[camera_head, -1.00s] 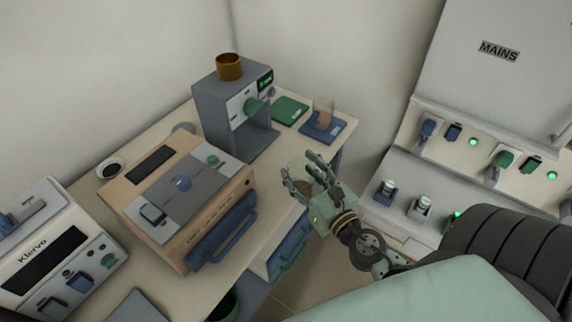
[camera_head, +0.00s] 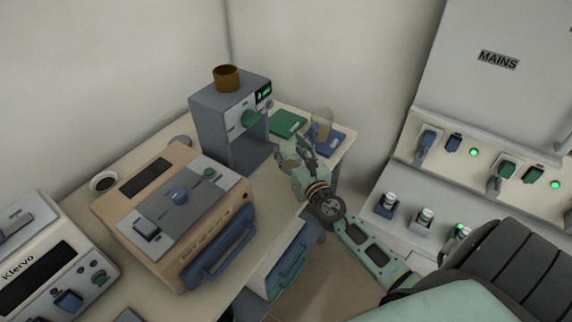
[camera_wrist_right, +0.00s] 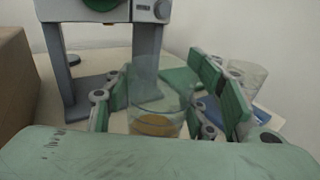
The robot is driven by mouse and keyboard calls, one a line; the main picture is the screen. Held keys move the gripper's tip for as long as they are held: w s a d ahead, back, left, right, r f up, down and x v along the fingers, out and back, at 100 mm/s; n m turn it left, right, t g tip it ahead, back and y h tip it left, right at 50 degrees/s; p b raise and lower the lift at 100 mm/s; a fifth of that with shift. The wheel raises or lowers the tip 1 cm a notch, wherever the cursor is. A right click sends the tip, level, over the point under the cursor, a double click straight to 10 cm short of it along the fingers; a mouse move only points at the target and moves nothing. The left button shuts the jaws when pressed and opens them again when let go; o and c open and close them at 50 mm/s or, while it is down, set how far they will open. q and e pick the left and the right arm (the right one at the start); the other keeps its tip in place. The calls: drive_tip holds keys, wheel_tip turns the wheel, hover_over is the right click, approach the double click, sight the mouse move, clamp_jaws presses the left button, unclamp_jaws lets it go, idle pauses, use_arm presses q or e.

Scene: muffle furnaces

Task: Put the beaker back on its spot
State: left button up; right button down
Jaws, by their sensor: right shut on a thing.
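My right gripper (camera_head: 299,152) is shut on a clear beaker with a little brown content at its bottom. The held beaker (camera_wrist_right: 157,108) stands roughly upright between the fingers in the right wrist view; in the head view the fingers mostly hide it. The gripper is over the bench's right end, in front of a green mat (camera_head: 287,124) and a blue mat (camera_head: 334,143). The green mat is bare. A second clear beaker (camera_head: 322,122) with brownish content stands on the blue mat. My left gripper is not in view.
A grey stand-like machine (camera_head: 220,118) with a brown cup (camera_head: 227,78) on top stands left of the green mat. A tan furnace (camera_head: 170,205) with a blue handle is nearer on the bench (camera_head: 268,190). A mains panel (camera_head: 490,150) is at the right.

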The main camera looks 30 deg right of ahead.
sight(286, 161)
drive_tip(key=shift+w+a+f, duration=0.35)
drive_tip(key=shift+w+f, duration=0.15)
drive_tip(key=shift+w, duration=0.15)
wheel_tip(286, 161, down, 4)
drive_tip(key=b, duration=0.3)
drive_tip(key=shift+r, duration=0.1)
drive_tip(key=shift+b, duration=0.3)
drive_tip(key=c, duration=0.8)
unclamp_jaws()
drive_tip(key=shift+o, duration=0.2)
